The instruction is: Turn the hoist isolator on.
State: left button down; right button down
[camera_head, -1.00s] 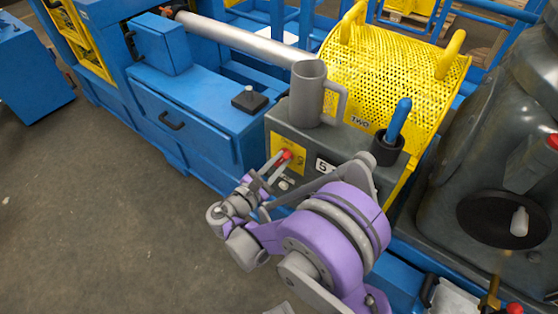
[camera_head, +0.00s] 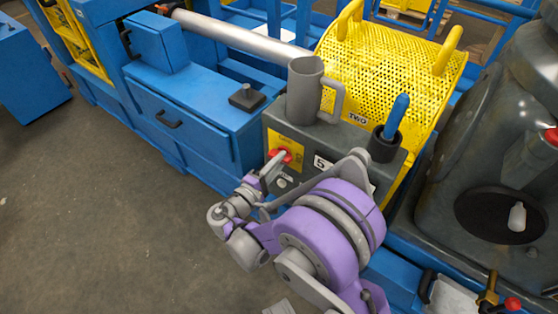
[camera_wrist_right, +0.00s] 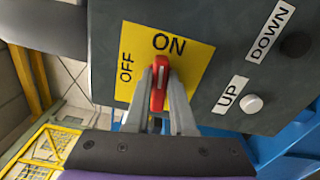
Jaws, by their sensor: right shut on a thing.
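The hoist isolator is a red handle (camera_wrist_right: 159,86) on a yellow plate (camera_wrist_right: 186,52) marked OFF at the left and ON at the top in the right wrist view. The handle stands upright there, in line with ON. My right gripper (camera_wrist_right: 160,90) is shut on the handle, with a finger on each side. In the head view, the handle (camera_head: 284,154) and plate (camera_head: 300,143) are on the front of the grey control box (camera_head: 336,136), with my right gripper (camera_head: 272,163) at them. The fingers partly hide the handle. My left gripper is out of view.
A white UP button (camera_wrist_right: 251,104) and a black DOWN button (camera_wrist_right: 296,44) sit beside the plate. A grey mug (camera_head: 305,95) and a black cup (camera_head: 384,146) with a blue-handled item stand on the box. A yellow mesh guard (camera_head: 385,75) rises behind.

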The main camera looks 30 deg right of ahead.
jog(key=shift+f+m, duration=0.15)
jog(key=shift+m, duration=0.75)
jog(key=c, duration=0.8)
grip_release()
jog(key=shift+o, duration=0.2)
jog(key=shift+a, duration=0.1)
jog(key=v, duration=1)
jog(key=shift+a+p, duration=0.35)
jog(key=shift+p, duration=0.1)
jog(key=shift+s+d, duration=0.1)
jog(key=shift+s, duration=0.05)
